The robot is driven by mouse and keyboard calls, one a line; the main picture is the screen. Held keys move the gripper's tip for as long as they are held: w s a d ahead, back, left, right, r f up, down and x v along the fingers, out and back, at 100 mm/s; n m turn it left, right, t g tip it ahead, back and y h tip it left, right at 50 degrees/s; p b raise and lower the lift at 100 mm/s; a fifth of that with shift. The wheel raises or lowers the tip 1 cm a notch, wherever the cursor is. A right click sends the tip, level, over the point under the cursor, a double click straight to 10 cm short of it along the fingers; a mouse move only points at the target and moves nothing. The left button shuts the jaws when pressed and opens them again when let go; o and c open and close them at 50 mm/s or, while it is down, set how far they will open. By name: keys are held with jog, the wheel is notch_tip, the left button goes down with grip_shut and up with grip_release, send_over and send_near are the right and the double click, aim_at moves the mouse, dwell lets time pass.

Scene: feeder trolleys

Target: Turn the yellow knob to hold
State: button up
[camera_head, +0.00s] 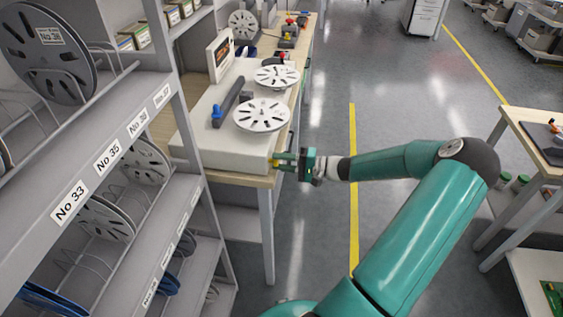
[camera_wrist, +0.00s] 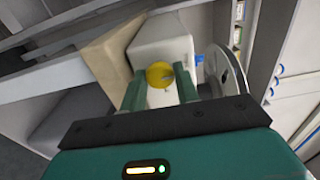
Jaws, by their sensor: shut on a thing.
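The yellow knob (camera_wrist: 159,74) sits on the end face of a white machine (camera_wrist: 163,36) in the wrist view. The two green fingers of my gripper (camera_wrist: 160,92) stand on either side of it, shut on it. In the head view my gripper (camera_head: 283,160) is at the near end of the white machine (camera_head: 222,148), which stands on a wooden-topped bench. Only a small bit of yellow (camera_head: 276,161) shows there between the fingers. The knob's marks and the word hold cannot be read in either view.
A grey rack (camera_head: 135,99) with numbered labels and reels stands at the left. Another table (camera_head: 535,140) is at the right. The floor between is clear.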

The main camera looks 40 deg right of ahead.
jog(key=shift+m, duration=8.9)
jog(key=o, duration=1)
jog(key=shift+c, duration=0.2)
jog(key=v, duration=1.4)
